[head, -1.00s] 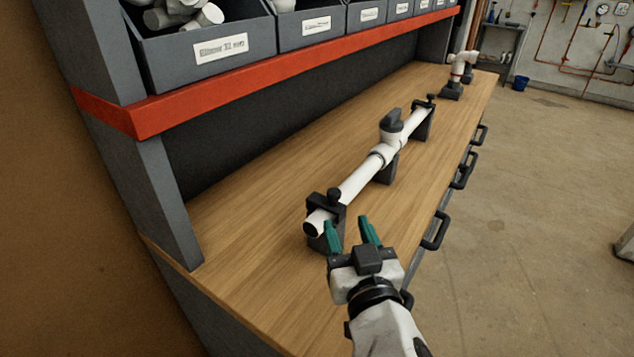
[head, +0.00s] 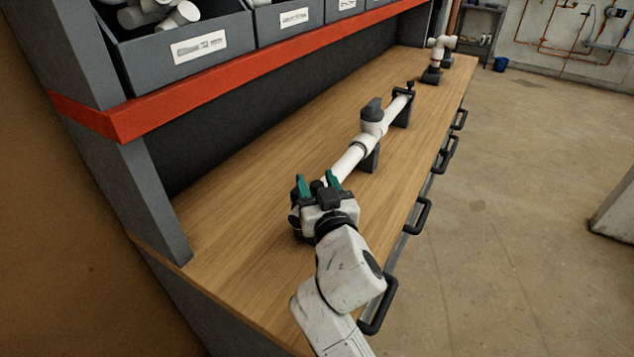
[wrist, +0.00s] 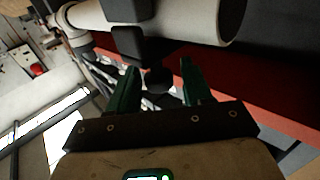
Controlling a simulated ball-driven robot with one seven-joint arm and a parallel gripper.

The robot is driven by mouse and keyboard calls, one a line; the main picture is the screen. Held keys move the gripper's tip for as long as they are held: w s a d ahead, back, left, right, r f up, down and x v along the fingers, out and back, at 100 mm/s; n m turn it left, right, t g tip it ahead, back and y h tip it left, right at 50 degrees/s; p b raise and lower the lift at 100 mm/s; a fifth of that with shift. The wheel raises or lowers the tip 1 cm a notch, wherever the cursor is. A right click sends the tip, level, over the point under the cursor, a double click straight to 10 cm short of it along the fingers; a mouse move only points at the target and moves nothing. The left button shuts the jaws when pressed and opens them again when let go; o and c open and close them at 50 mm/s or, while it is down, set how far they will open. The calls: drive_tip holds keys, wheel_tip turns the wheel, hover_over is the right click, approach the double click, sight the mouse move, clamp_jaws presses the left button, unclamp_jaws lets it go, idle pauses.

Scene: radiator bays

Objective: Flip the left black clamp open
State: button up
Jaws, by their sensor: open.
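The left black clamp (wrist: 130,14) sits around the near end of the white pipe (wrist: 185,20) in the wrist view. Its dark knob (wrist: 158,80) shows between my green fingertips; I cannot tell whether they touch it. In the head view my gripper (head: 318,181) is over the near end of the pipe (head: 350,160) and hides most of that clamp. My gripper is open, with its two fingers apart, and they also show in the wrist view (wrist: 160,76).
A grey valve (head: 372,112) stands up mid-pipe, and a far clamp (head: 402,108) holds the other end. A red-edged shelf (head: 190,92) with bins overhangs the bench's left side. Drawer handles (head: 418,215) line the right edge. The near wooden bench top (head: 230,240) is clear.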

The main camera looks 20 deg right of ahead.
clamp_jaws()
idle(0.3)
drive_tip(key=shift+r, duration=0.2)
